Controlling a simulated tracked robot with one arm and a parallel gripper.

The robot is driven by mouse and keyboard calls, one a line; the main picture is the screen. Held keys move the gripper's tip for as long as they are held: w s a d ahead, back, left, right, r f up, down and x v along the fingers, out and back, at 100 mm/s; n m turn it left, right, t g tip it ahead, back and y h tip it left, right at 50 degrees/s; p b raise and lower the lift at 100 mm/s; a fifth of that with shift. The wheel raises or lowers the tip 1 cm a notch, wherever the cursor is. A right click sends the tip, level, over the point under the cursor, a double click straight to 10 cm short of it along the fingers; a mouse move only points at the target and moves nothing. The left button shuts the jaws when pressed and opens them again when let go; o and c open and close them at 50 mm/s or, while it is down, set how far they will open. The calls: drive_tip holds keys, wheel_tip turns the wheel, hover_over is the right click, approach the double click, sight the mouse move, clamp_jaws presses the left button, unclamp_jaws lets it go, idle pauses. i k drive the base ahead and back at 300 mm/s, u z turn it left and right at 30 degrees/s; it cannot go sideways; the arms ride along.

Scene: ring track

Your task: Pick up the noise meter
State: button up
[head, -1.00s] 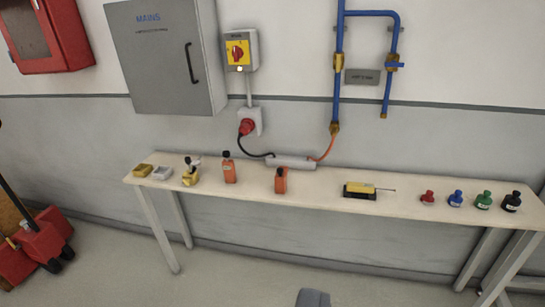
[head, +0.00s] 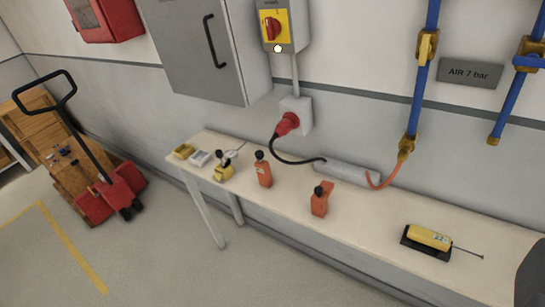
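Two orange handheld devices with round black tops stand on the bench (head: 370,236). One orange device (head: 264,172) stands upright further left, and the other orange device (head: 319,201) is nearer the middle. Their black ball-like tops look like a noise meter's windscreen, but I cannot read a label, so I cannot tell which is the noise meter. A yellow device (head: 429,238) with a thin rod lies on a black base to the right. My gripper is not clearly seen, and nothing here is held.
A dark rounded shape (head: 531,278) cuts into the lower right edge; I cannot tell what it is. A grey cabinet (head: 212,45), red plug (head: 287,124) and blue pipes (head: 422,75) are on the wall. A red pallet truck (head: 115,185) stands left. Floor before the bench is clear.

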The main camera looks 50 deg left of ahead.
sight(261, 166)
drive_tip(key=u, duration=0.6)
drive_tip(key=i, duration=1.25)
drive_tip(key=u, duration=0.8)
